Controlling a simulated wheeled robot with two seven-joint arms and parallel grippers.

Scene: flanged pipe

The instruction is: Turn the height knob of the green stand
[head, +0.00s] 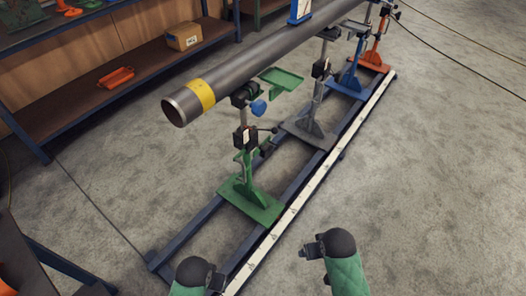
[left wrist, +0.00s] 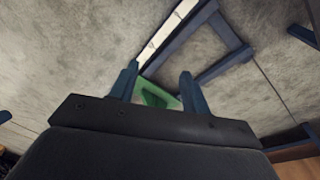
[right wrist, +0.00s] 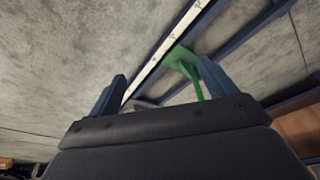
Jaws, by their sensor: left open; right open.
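The green stand (head: 248,190) stands on the blue floor frame under the near end of the grey pipe (head: 240,62). A black knob with a short handle (head: 268,130) shows at its upper part, and a blue knob (head: 258,107) sits above near the pipe cradle. A green tray (head: 282,79) juts out beside the pipe. My left gripper (left wrist: 158,85) is open and empty, with the green base between its fingers in the left wrist view. My right gripper (right wrist: 160,90) is open and empty, with the green stand (right wrist: 186,65) beyond its fingers. Both grippers are apart from the stand.
Grey (head: 305,132), blue (head: 349,80) and orange (head: 374,60) stands follow along the pipe. A white scale strip (head: 292,211) runs along the frame's right rail. A shelf holds a cardboard box (head: 183,36) and an orange tray (head: 116,77).

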